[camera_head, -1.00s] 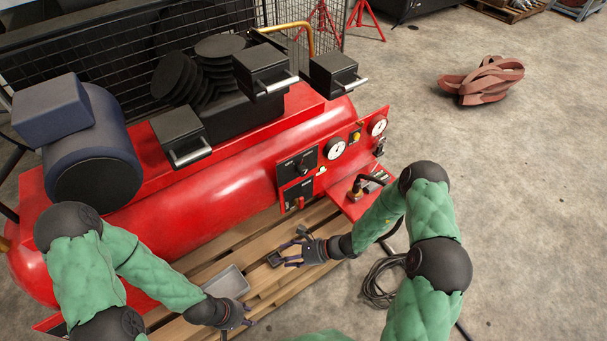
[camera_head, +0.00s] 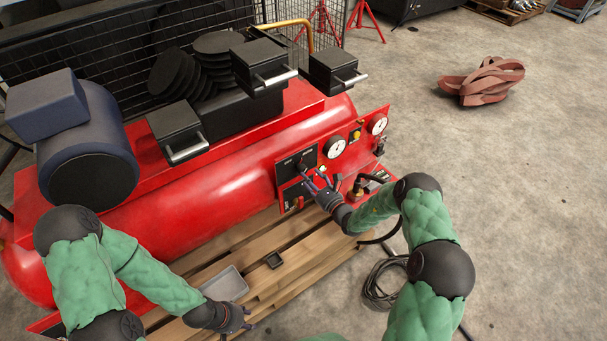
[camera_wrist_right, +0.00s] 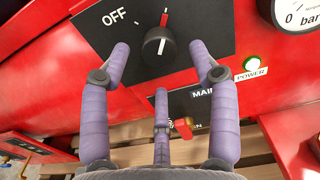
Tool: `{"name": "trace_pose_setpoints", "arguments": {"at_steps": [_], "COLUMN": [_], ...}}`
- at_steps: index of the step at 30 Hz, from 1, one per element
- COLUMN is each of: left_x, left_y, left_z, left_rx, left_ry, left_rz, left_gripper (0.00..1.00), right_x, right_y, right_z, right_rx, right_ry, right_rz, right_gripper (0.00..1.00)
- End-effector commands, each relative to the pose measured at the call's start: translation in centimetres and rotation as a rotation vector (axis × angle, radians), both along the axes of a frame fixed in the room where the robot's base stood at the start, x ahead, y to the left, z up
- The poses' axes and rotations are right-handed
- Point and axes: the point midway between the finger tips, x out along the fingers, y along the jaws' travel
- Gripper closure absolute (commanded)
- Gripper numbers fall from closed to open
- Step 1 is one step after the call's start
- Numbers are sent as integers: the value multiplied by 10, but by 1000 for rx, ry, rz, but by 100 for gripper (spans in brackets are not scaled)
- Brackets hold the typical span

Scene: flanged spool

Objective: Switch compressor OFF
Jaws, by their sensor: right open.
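The red compressor (camera_head: 190,195) carries a black switch panel (camera_head: 297,164) with a dark rotary knob. In the right wrist view the knob (camera_wrist_right: 159,42) has a red and white pointer aimed up and slightly right, away from the "OFF" label (camera_wrist_right: 114,15) at its upper left. My right gripper (camera_head: 314,180) is in front of the panel. In the wrist view its purple fingers are open, two of them (camera_wrist_right: 159,48) on either side of the knob with space between, the third below. I cannot tell whether they touch the panel. My left gripper (camera_head: 243,320) hangs low over the pallet.
A red lever (camera_wrist_right: 183,128) and a lit green power lamp (camera_wrist_right: 252,63) are near the knob. Pressure gauges (camera_head: 336,147) are to the right. A hose coil (camera_head: 383,283) lies on the floor.

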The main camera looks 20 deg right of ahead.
Motion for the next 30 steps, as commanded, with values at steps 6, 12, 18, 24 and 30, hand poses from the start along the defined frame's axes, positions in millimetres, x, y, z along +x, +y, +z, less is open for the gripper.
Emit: {"name": "trace_pose_setpoints", "arguments": {"at_steps": [6, 12, 18, 24, 30], "left_x": [0, 0, 0, 0, 0], "left_y": [0, 0, 0, 0, 0], "left_z": [-13, -16, -16, -16, -16], "left_rx": [0, 0, 0, 0, 0], "left_ry": [0, 0, 0, 0, 0], "left_rz": [0, 0, 0, 0, 0], "left_gripper": [60, 60, 60, 60, 60], "right_x": [31, 43, 45, 44, 44], "right_y": [12, 16, 16, 16, 16], "right_z": [-2, 0, 0, 0, 0], "right_rx": [-1, -1, 0, 0, 0], "right_ry": [-1, 0, 1, 1, 1], "right_rz": [1, 0, 0, 0, 0], "right_gripper": [39, 39, 39, 67, 95]}}
